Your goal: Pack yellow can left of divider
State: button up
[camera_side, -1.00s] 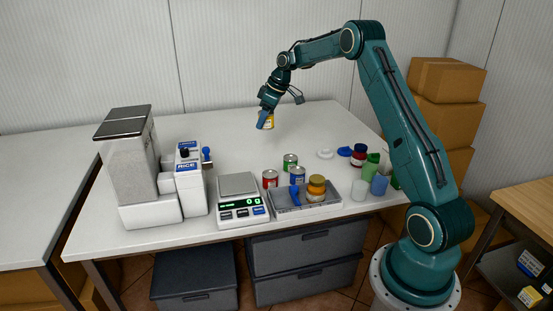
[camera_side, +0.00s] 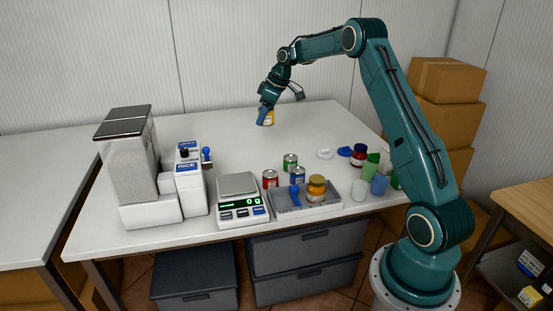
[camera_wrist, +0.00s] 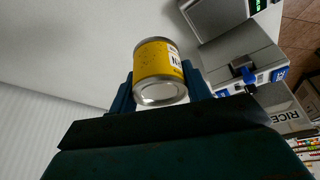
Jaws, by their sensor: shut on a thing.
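My gripper (camera_side: 263,117) is shut on the yellow can (camera_side: 268,118) and holds it above the back part of the table. The can also shows in the wrist view (camera_wrist: 157,70), between my two blue fingers, with a silver rim and a printed label. In the side view the fingers cover part of the can.
A scale (camera_side: 241,202) reading 0 g and a rice dispenser (camera_side: 189,185) stand at the front left. A grey tray (camera_side: 325,202) holds a jar (camera_side: 316,187). Red (camera_side: 270,178), green (camera_side: 290,162) and blue cans (camera_side: 298,175) stand behind. The table's middle is clear.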

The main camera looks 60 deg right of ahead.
jog(key=s+a+f+n+y, duration=0.1)
jog(key=s+a+f+n, duration=0.2)
jog(key=s+a+f, duration=0.35)
jog(key=n+g, duration=0.1)
jog(key=n, duration=0.1)
send_over(279, 205)
jog(key=shift+y, duration=0.4)
notch_tip(279, 205, down, 5)
jog(key=shift+r, duration=0.15)
jog(key=shift+f, duration=0.2)
jog(key=shift+f, duration=3.3)
jog(key=shift+f, duration=0.45)
jog(key=o, duration=1.3)
